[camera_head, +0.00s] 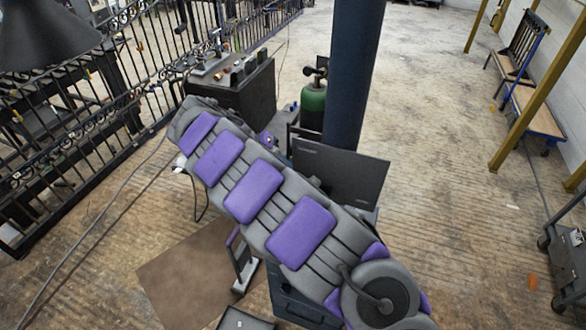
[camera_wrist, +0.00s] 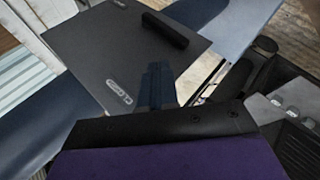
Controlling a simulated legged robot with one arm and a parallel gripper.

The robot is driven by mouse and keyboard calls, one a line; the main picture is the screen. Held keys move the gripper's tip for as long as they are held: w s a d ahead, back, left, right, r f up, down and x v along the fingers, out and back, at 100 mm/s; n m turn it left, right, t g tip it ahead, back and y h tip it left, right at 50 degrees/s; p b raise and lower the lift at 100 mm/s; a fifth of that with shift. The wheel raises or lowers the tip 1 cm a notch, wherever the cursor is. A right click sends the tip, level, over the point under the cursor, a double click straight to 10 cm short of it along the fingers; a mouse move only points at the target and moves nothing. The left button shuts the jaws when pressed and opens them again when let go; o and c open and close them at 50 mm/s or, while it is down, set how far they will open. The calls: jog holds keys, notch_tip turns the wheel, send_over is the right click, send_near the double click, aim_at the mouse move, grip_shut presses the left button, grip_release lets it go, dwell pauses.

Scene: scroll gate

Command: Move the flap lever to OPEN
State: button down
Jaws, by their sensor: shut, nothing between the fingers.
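In the wrist view a dark grey panel (camera_wrist: 92,48) carries a pale label (camera_wrist: 120,91) that seems to begin with "CLO". A second small pale label (camera_wrist: 118,3) at the top edge is too small to read. A short black bar (camera_wrist: 165,29), which looks like the flap lever, lies slanted across the panel's right side. My gripper (camera_wrist: 158,72) shows as dark shut fingers reaching up over the panel, below and apart from the bar, holding nothing. In the head view the panel (camera_head: 340,170) stands behind my arm; I cannot make out the lever or gripper there.
A blue column (camera_head: 350,75) rises just behind the panel. A green gas cylinder (camera_head: 313,105) stands beside it. A dark cabinet (camera_head: 240,95) with small items and an iron fence (camera_head: 95,150) are at the left.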

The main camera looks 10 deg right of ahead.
jog(key=shift+a+f+v, duration=0.15)
jog(key=shift+v, duration=1)
jog(key=shift+a+f+v, duration=0.1)
jog(key=shift+v, duration=1.1)
jog(key=shift+w, duration=0.15)
jog(key=s+d+r+m+g+y+b, duration=0.1)
jog(key=s+d+r, duration=0.3)
jog(key=s+d, duration=0.45)
jog(key=s+d+r+m+g+y+b, duration=0.1)
jog(key=s+d+r+g+y, duration=0.15)
jog(key=s+d, duration=0.6)
jog(key=s+a+f+n+y, duration=0.1)
jog(key=s+a+f+y, duration=0.1)
jog(key=s, duration=0.6)
jog(key=s+a+f+n+t+y+b, duration=0.1)
jog(key=s+f, duration=0.3)
jog(key=s, duration=0.4)
jog(key=s+a+f+n+y+b, duration=0.1)
jog(key=s+f, duration=0.3)
jog(key=s, duration=0.4)
jog(key=shift+s+a+n+y, duration=0.35)
jog(key=shift+a+n+y, duration=0.05)
jog(key=shift+a+y, duration=0.45)
